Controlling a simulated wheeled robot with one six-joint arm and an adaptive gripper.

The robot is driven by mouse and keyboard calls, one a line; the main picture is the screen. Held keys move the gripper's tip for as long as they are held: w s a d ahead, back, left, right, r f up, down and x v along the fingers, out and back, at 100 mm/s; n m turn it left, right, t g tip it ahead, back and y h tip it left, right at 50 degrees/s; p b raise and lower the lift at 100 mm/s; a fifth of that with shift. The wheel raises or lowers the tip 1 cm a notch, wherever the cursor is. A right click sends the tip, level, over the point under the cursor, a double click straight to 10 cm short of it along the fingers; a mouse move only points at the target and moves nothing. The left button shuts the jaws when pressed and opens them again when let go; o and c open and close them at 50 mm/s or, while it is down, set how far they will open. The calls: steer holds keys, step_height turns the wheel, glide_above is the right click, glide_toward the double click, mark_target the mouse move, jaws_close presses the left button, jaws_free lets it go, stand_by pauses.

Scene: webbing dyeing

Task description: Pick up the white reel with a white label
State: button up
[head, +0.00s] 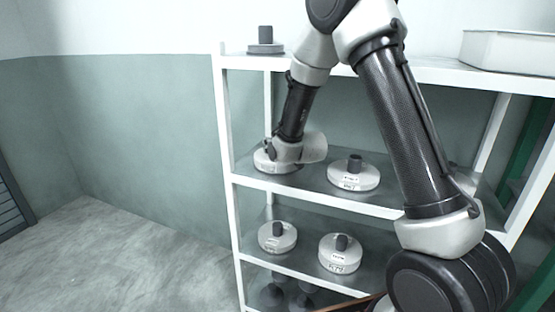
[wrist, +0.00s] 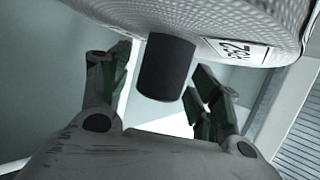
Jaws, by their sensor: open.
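A white reel (head: 263,163) with a white label and a dark hub sits at the left end of the middle shelf. My gripper (head: 271,149) is at this reel, and my wrist partly covers it. In the wrist view the reel (wrist: 265,22) fills the top, with its printed white label at the right. Its dark hub (wrist: 166,68) stands between the spread fingers of my gripper (wrist: 162,75). The fingers are open, with gaps visible on both sides of the hub. A second white reel (head: 353,176) with a white label stands to the right on the same shelf.
Two more white labelled reels (head: 277,237) (head: 340,254) stand on the shelf below. Dark objects (head: 280,293) are at the bottom. The floor (head: 120,255) at the left is clear.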

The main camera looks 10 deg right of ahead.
jaws_close()
steer(key=shift+r, duration=0.1)
step_height(320, 180, up, 10)
steer(key=shift+f, duration=0.1)
stand_by(0.5)
